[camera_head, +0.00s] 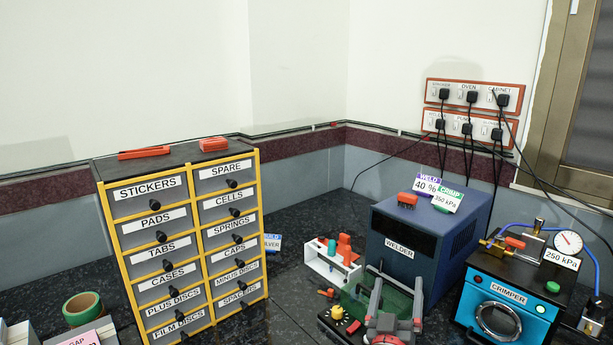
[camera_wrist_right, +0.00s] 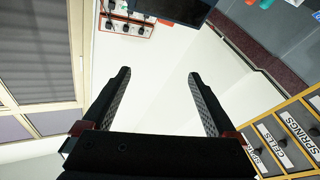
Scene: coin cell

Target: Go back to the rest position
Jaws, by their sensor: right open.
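My right gripper (camera_head: 397,283) is at the lower middle of the head view, in front of the blue welder (camera_head: 399,252). Its two grey fingers point up and stand apart, with nothing between them. The right wrist view shows the same open gripper (camera_wrist_right: 157,80), empty, against the pale wall. It hides part of a green see-through piece (camera_head: 362,298) behind it. My left gripper is not in view.
A yellow-framed drawer cabinet (camera_head: 193,240) stands left of centre. A white holder (camera_head: 333,262) with coloured tools is left of the welder. The blue crimper (camera_head: 505,296) is to the right. Green tape (camera_head: 83,307) lies at lower left. A socket panel (camera_head: 468,111) is on the wall.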

